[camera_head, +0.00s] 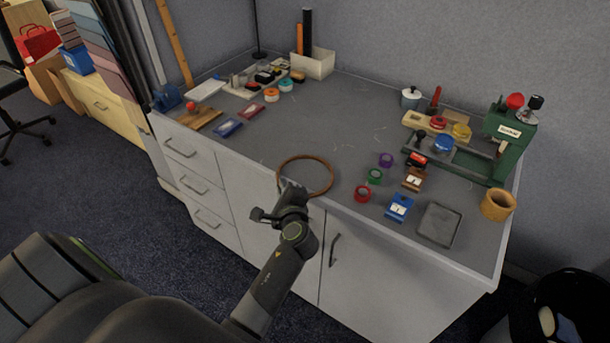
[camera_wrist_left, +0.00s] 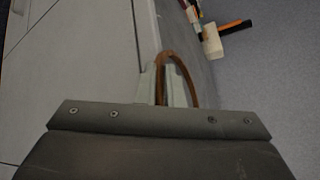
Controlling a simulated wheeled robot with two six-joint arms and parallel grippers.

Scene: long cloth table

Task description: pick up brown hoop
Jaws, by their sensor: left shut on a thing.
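The brown hoop (camera_head: 306,157) is a thin ring over the front edge of the grey countertop, left of the middle. My left gripper (camera_head: 290,185) comes up from below and is shut on the hoop's near left rim. In the left wrist view the hoop (camera_wrist_left: 185,70) rises as a narrow arc from between the pale fingers (camera_wrist_left: 161,85). The gripped part of the rim is partly hidden by the fingers. I cannot tell whether the hoop still touches the countertop. My right gripper is not in view.
Right of the hoop are a red tape roll (camera_head: 362,194), a green one (camera_head: 375,176) and a blue box (camera_head: 399,207). A green machine (camera_head: 512,150) stands at the right end. Red and blue small boxes lie to the left. The counter behind the hoop is mostly clear.

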